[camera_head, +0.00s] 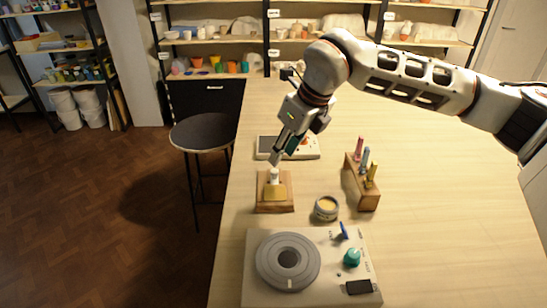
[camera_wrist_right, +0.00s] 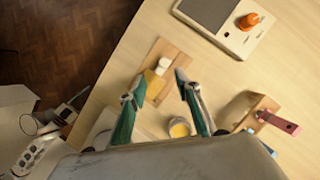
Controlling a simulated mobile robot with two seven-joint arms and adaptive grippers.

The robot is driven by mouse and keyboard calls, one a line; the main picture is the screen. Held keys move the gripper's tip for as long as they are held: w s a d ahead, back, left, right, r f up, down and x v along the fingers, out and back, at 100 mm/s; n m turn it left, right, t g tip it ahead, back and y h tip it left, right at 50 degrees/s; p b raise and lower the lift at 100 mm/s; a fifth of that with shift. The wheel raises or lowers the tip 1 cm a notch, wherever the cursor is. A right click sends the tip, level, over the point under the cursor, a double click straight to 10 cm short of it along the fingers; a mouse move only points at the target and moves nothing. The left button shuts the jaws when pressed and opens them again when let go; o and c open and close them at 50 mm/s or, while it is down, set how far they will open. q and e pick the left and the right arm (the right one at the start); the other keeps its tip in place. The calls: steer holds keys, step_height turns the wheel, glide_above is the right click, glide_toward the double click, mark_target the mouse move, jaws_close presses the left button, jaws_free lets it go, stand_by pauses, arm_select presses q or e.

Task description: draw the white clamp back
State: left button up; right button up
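The white clamp (camera_head: 274,175) is a small white piece standing at the back of a wooden block (camera_head: 262,204) with a yellow plate (camera_head: 275,193) in front of it. The clamp also shows in the right wrist view (camera_wrist_right: 164,63), with the yellow plate (camera_wrist_right: 153,83) beside it. My right gripper (camera_head: 276,158) is just above and behind the clamp, pointing down. In the right wrist view its two fingers (camera_wrist_right: 161,80) are spread, with nothing between them; whether they touch the block I cannot tell. My left gripper is in neither view.
A control box with an orange knob (camera_wrist_right: 249,20) stands behind the block. A jar (camera_head: 326,208) and a wooden rack of coloured tools (camera_head: 364,190) stand to the right. A turntable unit (camera_head: 262,290) is in front. The table's right side is clear.

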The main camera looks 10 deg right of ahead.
mark_target(275, 171)
steer(key=x, duration=0.7)
steer(key=shift+w+d+f, duration=0.15)
steer(key=shift+w+d, duration=0.1)
steer(key=shift+w, duration=0.1)
steer(key=shift+c, duration=0.5)
